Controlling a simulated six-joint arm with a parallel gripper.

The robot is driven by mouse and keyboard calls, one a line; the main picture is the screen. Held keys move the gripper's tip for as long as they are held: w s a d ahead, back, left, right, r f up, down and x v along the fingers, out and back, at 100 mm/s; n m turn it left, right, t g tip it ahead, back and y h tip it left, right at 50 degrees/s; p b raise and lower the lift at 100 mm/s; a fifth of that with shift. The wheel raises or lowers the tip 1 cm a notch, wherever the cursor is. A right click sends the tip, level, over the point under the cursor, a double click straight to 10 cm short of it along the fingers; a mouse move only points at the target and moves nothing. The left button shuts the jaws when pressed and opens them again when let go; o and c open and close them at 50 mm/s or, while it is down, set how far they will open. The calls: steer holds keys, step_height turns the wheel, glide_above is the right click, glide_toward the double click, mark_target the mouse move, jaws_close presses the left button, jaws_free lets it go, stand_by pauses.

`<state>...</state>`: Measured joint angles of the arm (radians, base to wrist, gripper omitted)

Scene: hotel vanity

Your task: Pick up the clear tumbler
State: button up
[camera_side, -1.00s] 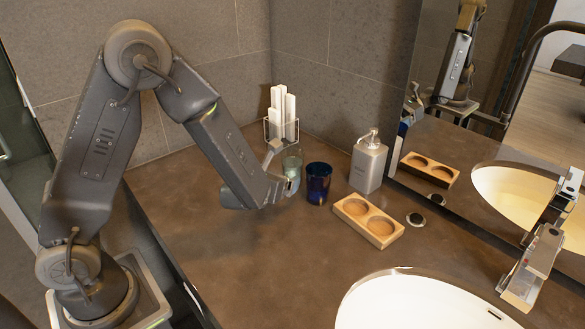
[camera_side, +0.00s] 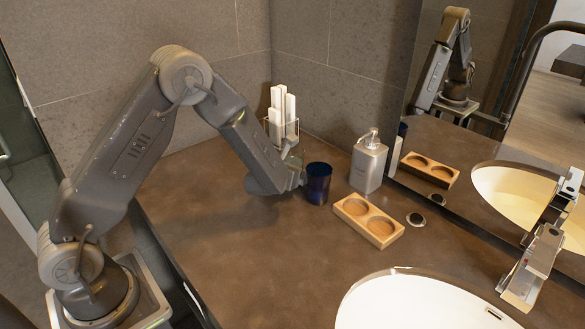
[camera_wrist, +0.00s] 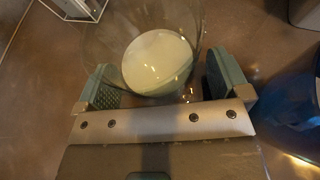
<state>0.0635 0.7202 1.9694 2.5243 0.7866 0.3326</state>
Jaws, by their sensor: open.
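The clear tumbler (camera_wrist: 158,58) stands on the counter in the wrist view, seen from above with its pale round base showing through. My gripper (camera_wrist: 166,82) is open, with one finger pad at the left and one at the right of the tumbler's near part. I cannot tell whether either pad touches the glass. In the side view, my gripper (camera_side: 294,176) is low at the tumbler (camera_side: 294,158), which is mostly hidden behind it.
A dark blue tumbler (camera_side: 318,184) stands close to the right of my gripper. Behind are a wire holder with white sticks (camera_side: 281,122) and a grey soap dispenser (camera_side: 367,163). A wooden two-hole tray (camera_side: 369,222) lies to the right. The counter's front left is clear.

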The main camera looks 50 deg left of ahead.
steer(key=shift+c, duration=0.3)
steer(key=shift+r, duration=0.1)
steer(key=c, duration=1.1)
